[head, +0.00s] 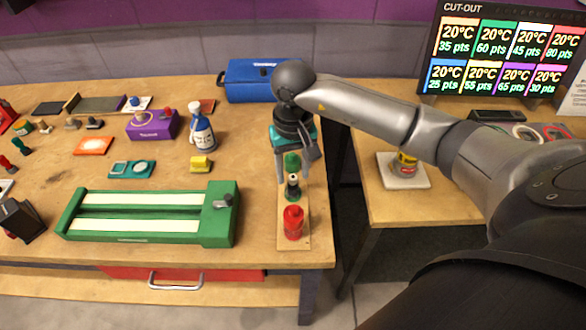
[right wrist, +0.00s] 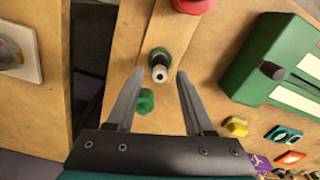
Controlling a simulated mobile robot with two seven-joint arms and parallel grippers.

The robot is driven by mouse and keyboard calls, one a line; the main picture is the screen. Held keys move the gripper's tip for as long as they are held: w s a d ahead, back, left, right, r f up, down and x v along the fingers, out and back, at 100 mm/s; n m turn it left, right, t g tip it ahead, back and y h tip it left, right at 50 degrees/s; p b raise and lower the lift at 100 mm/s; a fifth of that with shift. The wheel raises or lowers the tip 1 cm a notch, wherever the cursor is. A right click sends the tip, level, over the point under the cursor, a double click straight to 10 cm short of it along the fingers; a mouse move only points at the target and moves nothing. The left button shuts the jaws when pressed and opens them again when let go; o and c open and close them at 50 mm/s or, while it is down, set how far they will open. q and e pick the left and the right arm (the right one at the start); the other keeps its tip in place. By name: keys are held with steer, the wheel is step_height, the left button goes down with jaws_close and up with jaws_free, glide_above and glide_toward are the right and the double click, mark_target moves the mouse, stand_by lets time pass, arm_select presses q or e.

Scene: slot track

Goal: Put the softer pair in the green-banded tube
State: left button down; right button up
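My right gripper (head: 292,174) reaches down over the narrow wooden board (head: 290,243) at the table's right edge. In the right wrist view its fingers (right wrist: 171,74) are apart, with nothing gripped. A dark bottle-like item with green around it (head: 293,188) stands on the board; in the right wrist view it (right wrist: 158,62) is just beyond the fingertips. A green piece (head: 291,160) is behind it, and in the right wrist view this piece (right wrist: 146,102) shows between the fingers. A red container (head: 293,222) stands at the board's near end. I cannot identify the softer pair. My left gripper is not in view.
A green slotted fixture (head: 222,236) lies left of the board. A yellow block (head: 201,164), white-blue bottle (head: 202,130), purple box (head: 152,125) and blue case (head: 250,83) stand behind. A gap separates the right table, where a can (head: 406,163) sits on a pale pad (head: 402,181).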

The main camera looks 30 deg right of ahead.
mark_target(293, 177)
steer(key=shift+r, duration=0.2)
step_height(293, 177, up, 12)
steer(key=p, duration=0.1)
stand_by(0.4)
stand_by(0.4)
